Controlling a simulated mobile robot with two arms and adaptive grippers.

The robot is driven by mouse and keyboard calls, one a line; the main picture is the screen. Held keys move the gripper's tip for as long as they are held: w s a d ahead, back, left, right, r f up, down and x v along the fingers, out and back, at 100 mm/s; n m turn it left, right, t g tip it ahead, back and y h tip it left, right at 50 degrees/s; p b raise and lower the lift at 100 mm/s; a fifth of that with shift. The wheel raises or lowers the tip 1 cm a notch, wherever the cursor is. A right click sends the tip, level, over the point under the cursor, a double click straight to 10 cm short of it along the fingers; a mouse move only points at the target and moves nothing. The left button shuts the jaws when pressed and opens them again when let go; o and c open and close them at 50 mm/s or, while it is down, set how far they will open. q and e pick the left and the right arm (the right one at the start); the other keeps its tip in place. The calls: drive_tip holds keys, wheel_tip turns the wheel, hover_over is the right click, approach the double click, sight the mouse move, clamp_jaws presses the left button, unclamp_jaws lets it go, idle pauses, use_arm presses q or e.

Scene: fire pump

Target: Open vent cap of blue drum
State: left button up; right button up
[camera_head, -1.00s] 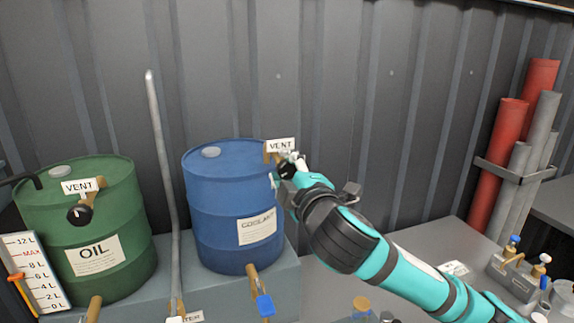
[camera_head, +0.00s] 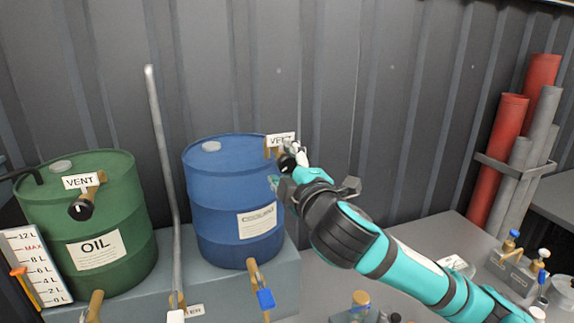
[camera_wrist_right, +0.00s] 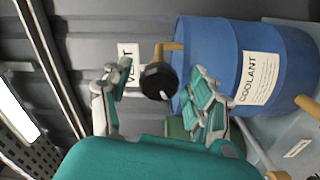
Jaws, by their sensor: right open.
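The blue drum (camera_head: 215,190) with a coolant label stands on a grey ledge in the head view. It also shows in the right wrist view (camera_wrist_right: 222,55). Its vent is a brass pipe with a black cap (camera_wrist_right: 158,81), beside a white VENT sign (camera_wrist_right: 128,65). My right gripper (camera_wrist_right: 160,98) is open, with one finger on each side of the black cap; I cannot tell whether either finger touches it. In the head view, my right gripper (camera_head: 292,165) partly hides the cap. My left gripper is not in view.
A green oil drum (camera_head: 80,225) with its own black vent cap stands at left. A thin grey pipe (camera_head: 162,170) rises between the drums. The corrugated wall (camera_head: 370,80) is close behind. Red and grey tubes (camera_head: 497,160) stand at right.

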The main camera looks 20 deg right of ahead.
drive_tip(key=shift+s, duration=0.1)
drive_tip(key=s, duration=0.7)
drive_tip(key=shift+s+d, duration=0.15)
